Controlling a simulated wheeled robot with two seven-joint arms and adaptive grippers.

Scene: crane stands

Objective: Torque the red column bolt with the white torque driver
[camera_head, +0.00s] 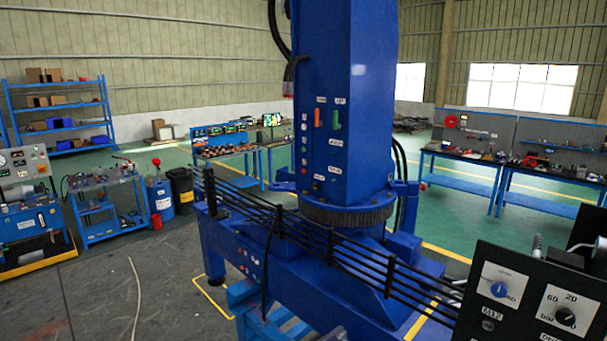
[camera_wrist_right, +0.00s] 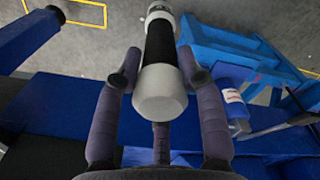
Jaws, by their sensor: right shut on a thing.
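The white torque driver (camera_wrist_right: 160,95) is in my right gripper (camera_wrist_right: 157,68) in the right wrist view. It has a white rounded end towards me, a black grip band and a white far end. The gripper's fingers are shut around it. In the head view the blue column (camera_head: 347,100) stands upright in the middle, with small coloured bolts or buttons, labels, an orange handle (camera_head: 318,117) and a green handle (camera_head: 336,119) on its face. Small reddish spots show low on its left edge, too small to tell which is the red bolt. My left gripper is not in view.
Black railing bars (camera_head: 340,255) run in front of the column base. A black panel with dials (camera_head: 530,300) fills the lower right. Workbenches (camera_head: 460,165) stand behind.

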